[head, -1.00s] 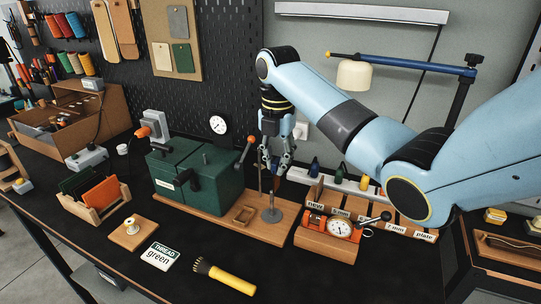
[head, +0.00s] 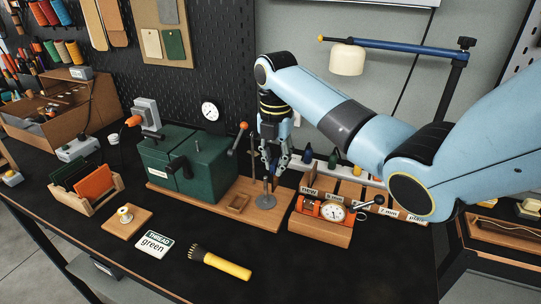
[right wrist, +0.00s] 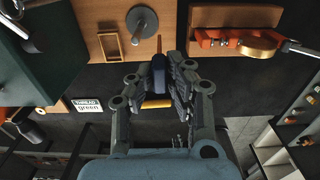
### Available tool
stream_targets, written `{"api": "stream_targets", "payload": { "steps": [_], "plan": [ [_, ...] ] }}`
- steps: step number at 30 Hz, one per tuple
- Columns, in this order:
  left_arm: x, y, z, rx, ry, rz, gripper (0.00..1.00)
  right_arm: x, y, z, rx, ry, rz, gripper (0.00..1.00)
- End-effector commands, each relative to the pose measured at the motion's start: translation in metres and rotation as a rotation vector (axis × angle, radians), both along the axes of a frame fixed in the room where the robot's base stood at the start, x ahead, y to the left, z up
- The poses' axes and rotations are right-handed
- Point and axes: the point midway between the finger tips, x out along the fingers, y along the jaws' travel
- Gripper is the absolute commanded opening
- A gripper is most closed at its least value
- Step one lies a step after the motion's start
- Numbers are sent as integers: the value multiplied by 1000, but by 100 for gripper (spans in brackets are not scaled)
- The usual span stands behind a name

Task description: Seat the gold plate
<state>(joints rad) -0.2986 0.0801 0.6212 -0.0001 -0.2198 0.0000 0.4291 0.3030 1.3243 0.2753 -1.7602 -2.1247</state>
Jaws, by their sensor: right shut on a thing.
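My right gripper (head: 273,171) is above the wooden base, right of the green press (head: 203,168). In the right wrist view the gripper (right wrist: 160,80) is shut on a dark blue piece (right wrist: 158,70). A thin tan strip (right wrist: 159,44) extends from it; I cannot tell whether this is the gold plate seen edge-on. A grey disc with an upright rod (head: 265,200) stands on the base below the gripper, and shows in the right wrist view (right wrist: 141,20). A small wooden frame (head: 238,203) lies left of the disc. My left gripper is not in view.
An orange clamp with a dial (head: 333,211) sits on a wooden block to the right. Labelled compartments (head: 388,211) and small bottles (head: 332,161) stand behind it. A brush (head: 222,263), a card (head: 154,244) and a spool block (head: 126,221) lie in front. The front right table is clear.

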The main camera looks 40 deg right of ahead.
Motion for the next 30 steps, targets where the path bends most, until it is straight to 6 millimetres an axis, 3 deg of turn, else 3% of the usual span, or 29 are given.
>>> {"api": "stream_targets", "payload": {
  "steps": [4, 30],
  "plan": [
    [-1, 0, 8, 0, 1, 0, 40, -11, -6, 2, -2, 1, 0, 0],
    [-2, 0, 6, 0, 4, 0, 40, -69, -36, 0, -1, 0, 0, 0]
  ]
}}
